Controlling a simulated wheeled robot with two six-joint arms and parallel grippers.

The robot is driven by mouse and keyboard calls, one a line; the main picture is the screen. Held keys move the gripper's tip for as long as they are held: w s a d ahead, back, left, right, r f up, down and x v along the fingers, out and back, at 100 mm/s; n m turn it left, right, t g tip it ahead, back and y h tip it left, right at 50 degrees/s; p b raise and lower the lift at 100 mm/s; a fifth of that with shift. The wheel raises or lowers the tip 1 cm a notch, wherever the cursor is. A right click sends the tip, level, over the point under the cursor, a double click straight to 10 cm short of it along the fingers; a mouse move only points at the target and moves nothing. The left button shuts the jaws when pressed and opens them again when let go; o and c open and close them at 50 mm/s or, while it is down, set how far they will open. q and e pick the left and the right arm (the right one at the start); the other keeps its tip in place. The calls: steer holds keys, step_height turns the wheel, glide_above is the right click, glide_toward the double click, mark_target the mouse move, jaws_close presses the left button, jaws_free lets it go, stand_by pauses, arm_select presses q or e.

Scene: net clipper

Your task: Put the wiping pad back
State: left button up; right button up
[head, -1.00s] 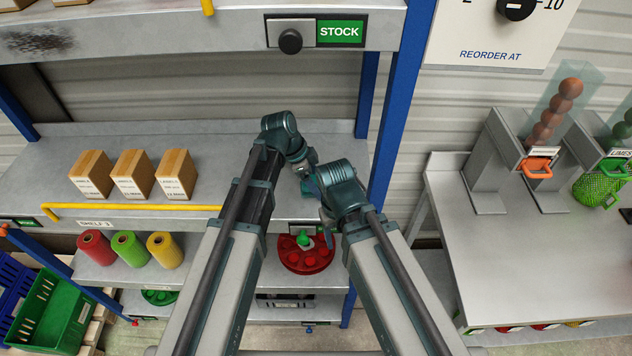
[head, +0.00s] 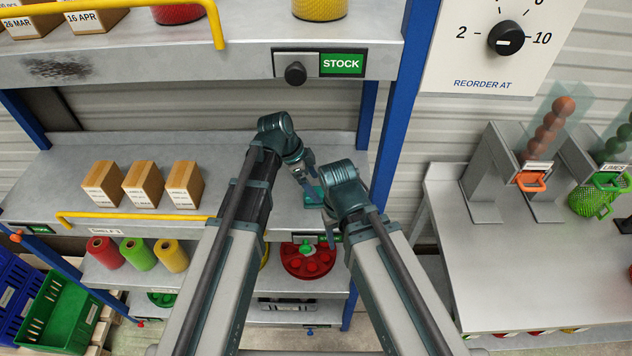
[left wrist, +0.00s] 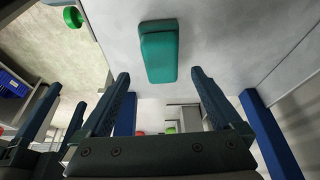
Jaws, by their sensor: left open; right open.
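The teal wiping pad (left wrist: 158,50) lies on a pale grey surface in the left wrist view. In the head view a small part of it (head: 314,194) shows at the right end of the middle shelf, partly hidden by my grippers. My left gripper (left wrist: 160,77) is open, its two fingertips apart and just short of the pad, with nothing between them. In the head view the left gripper (head: 308,184) points down at the pad. My right gripper (head: 329,230) is beside it, lower and to the right, and is empty; its fingers are mostly hidden.
Several cardboard boxes (head: 142,184) stand on the middle shelf behind a yellow rail (head: 135,215). A blue post (head: 393,130) rises close to the right of my grippers. The upper shelf front (head: 170,66) carries a dark smudge. A red round tray (head: 308,262) sits below.

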arm_select(q)
steer(key=p+v, duration=0.6)
steer(key=v, duration=0.2)
steer(key=shift+r+p, duration=0.2)
steer(key=shift+p, duration=0.1)
